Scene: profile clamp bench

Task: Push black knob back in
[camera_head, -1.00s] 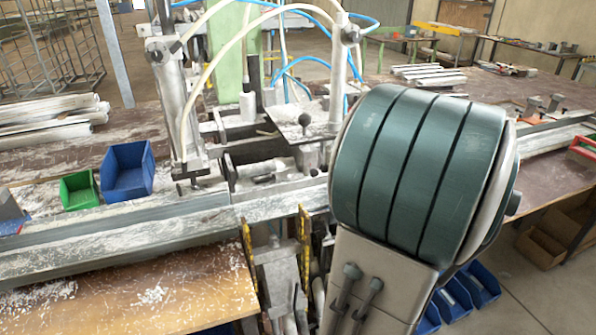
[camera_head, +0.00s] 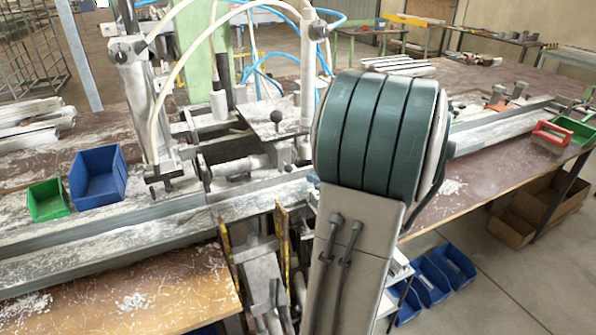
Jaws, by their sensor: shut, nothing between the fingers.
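A small black ball knob (camera_head: 278,116) stands on a thin stem at the flat metal plate (camera_head: 265,128) of the clamp machine, left of my arm. I cannot tell whether it is pulled out or pushed in. The clamp machine (camera_head: 140,100) has metal posts and white and blue hoses. A long pale profile rail (camera_head: 110,235) runs through it. My arm's teal joint and grey link cover the right part of the machine. My gripper is out of view.
A blue bin (camera_head: 98,176) and a green bin (camera_head: 48,200) stand behind the rail at left. A red-handled item (camera_head: 552,134) lies at right. Several blue bins (camera_head: 432,277) sit low beside the bench. Open floor lies at lower right.

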